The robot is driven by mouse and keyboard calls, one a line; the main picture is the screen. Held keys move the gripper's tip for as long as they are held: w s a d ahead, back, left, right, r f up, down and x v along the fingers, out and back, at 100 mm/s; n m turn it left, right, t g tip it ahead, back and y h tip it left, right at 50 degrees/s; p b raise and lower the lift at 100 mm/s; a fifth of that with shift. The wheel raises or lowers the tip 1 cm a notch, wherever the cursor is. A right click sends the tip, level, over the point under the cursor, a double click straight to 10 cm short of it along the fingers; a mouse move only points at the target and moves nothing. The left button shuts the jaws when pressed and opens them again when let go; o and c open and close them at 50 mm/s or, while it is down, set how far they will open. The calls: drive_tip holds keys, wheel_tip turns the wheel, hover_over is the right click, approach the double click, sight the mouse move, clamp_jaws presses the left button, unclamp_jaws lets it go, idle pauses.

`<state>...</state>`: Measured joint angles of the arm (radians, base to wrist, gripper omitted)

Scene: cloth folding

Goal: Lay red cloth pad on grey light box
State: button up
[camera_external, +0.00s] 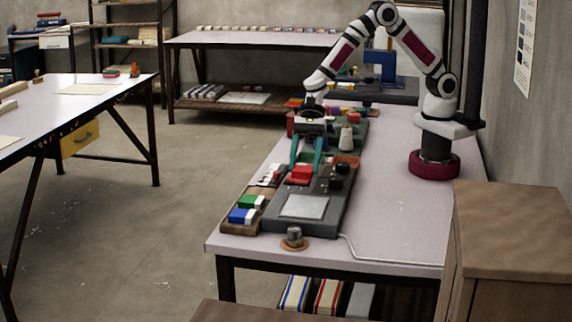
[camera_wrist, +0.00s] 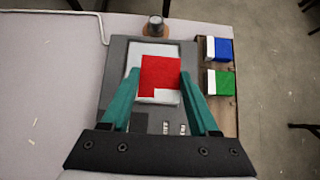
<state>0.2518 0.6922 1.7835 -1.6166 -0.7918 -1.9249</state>
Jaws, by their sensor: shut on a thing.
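The red cloth pad (camera_wrist: 160,74) has a white corner patch and sits between the teal fingertips of my gripper (camera_wrist: 160,74) in the wrist view. My gripper (camera_external: 305,168) is shut on the pad, which shows red (camera_external: 301,174) in the external view. The grey light box (camera_external: 276,215) has a pale lit panel (camera_external: 305,206) near its front. In the wrist view the pad covers much of the pale panel (camera_wrist: 150,48) of the light box (camera_wrist: 114,70). In the external view the pad is behind the panel, seemingly held above the box.
A wooden tray left of the box holds a blue block (camera_external: 242,215), a green block (camera_external: 251,201) and other small items. A metal knob on a round base (camera_external: 294,240) stands in front of the box. Black knobs (camera_external: 340,169) are at its right.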

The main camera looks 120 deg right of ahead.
sight(307, 170)
drive_tip(key=a, duration=0.1)
drive_tip(key=w+a+f, duration=0.1)
drive_tip(key=a+f, duration=0.1)
drive_tip(key=shift+w+a+f, duration=0.15)
drive_tip(key=shift+w+a, duration=0.05)
drive_tip(key=shift+w, duration=0.1)
drive_tip(key=shift+w+a+f, duration=0.1)
drive_tip(key=shift+a+f, duration=0.05)
drive_tip(key=shift+f, duration=0.95)
drive_tip(key=shift+w+a+f, duration=0.1)
drive_tip(key=shift+f, duration=0.95)
drive_tip(key=shift+f, duration=0.1)
drive_tip(key=o, duration=1.3)
drive_tip(key=shift+o, duration=0.2)
